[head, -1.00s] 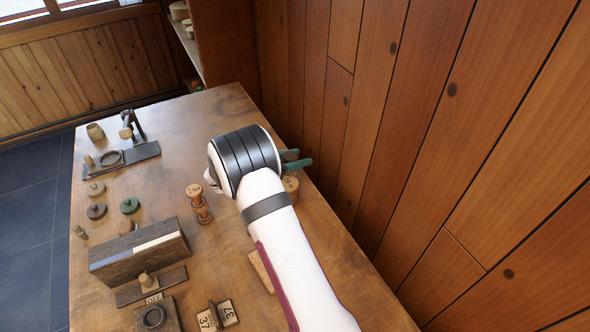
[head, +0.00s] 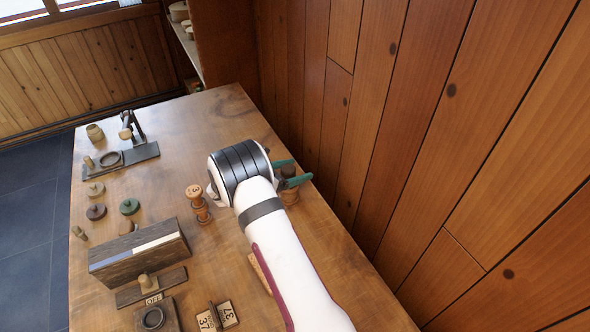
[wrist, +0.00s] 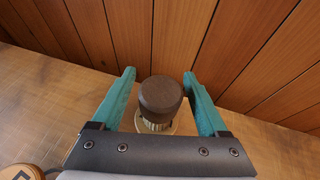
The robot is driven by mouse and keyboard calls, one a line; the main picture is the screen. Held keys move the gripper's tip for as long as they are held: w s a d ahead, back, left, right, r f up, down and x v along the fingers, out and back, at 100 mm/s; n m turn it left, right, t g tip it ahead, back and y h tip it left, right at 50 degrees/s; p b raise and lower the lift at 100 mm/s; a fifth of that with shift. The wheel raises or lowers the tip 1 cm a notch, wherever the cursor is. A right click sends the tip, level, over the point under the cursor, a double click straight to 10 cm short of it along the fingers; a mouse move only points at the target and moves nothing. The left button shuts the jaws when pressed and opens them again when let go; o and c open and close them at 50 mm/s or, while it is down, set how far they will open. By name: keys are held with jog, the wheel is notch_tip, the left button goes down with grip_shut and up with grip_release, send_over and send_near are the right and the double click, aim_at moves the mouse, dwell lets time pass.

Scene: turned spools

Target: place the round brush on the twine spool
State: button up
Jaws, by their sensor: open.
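The round brush (wrist: 160,95), a dark brown round head over pale bristles, stands upright between my fingers in the wrist view. Its dark top (head: 288,172) also shows in the head view. Under the bristles is a pale round wooden top, seemingly that of a spool (head: 291,196), mostly hidden by the brush and fingers; I cannot tell whether it is the twine spool. My gripper (wrist: 159,80) is open, one teal finger on each side of the brush, with gaps visible. Another turned spool (head: 198,204) with a marked top stands to the left.
A plank wall (head: 400,130) rises close behind my gripper. A dark block (head: 140,255), a black-stand fixture (head: 130,150), small knobs and number plates (head: 218,316) occupy the table's left and front. The back middle of the table (head: 200,115) is clear.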

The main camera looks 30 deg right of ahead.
jog(key=shift+a+r, duration=0.2)
jog(key=v, duration=1.2)
jog(key=s+r+m+g+y, duration=0.35)
jog(key=s+m, duration=0.35)
jog(key=s, duration=0.3)
jog(key=s+r+m+g+y, duration=0.25)
jog(key=s+r+m, duration=0.25)
jog(key=s+m, duration=0.45)
jog(key=s+a+m+t+y, duration=0.1)
jog(key=s+a+m+y, duration=0.3)
jog(key=s, duration=0.3)
jog(key=s+a+r+m+t+y, duration=0.1)
jog(key=s+a+m+y, duration=0.3)
jog(key=s+a+m, duration=0.2)
jog(key=s, duration=0.2)
jog(key=shift+s+a+y, duration=0.25)
jog(key=shift+a+y, duration=0.05)
jog(key=shift+y, duration=0.1)
